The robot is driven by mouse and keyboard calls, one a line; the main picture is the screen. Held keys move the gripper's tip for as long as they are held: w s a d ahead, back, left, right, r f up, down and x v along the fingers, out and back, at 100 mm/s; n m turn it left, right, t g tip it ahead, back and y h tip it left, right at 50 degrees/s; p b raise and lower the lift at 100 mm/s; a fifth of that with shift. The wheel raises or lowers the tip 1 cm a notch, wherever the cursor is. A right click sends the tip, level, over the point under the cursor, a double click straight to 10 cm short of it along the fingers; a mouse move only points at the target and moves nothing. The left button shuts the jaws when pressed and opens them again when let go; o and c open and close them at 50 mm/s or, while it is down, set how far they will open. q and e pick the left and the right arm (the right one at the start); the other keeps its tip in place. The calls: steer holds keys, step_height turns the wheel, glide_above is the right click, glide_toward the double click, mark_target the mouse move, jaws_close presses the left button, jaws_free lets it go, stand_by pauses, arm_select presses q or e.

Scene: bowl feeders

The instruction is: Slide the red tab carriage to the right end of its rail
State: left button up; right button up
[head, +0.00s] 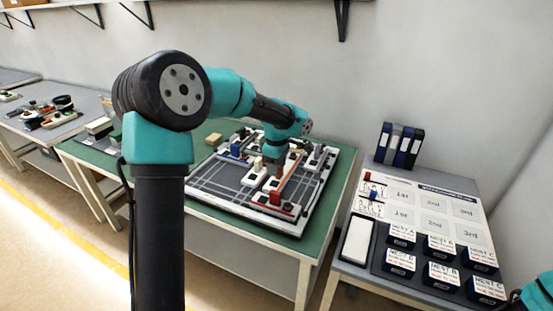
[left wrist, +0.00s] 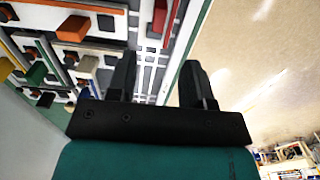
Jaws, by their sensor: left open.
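A red tab (head: 275,197) stands near the front right edge of the board (head: 223,192), close to the near end of an orange strip (head: 292,178). In the left wrist view a red block (left wrist: 160,15) shows at the top, beyond the gap between my fingertips, and an orange-red tab (left wrist: 73,28) lies left of them. I cannot tell which of these is the carriage. My left gripper (left wrist: 158,62) is open and empty over the board. In the head view its fingers are hard to make out. My right gripper is out of view.
Other tabs crowd the board, among them a blue one (head: 236,150) and a white one (head: 258,165). The board lies on a green table (head: 335,185). A side table at right holds a white card (head: 433,208) and several dark bins (head: 400,262).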

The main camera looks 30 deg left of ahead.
arm_select(q)
step_height(320, 180, up, 3)
steer(key=shift+f, duration=0.15)
stand_by(0.4)
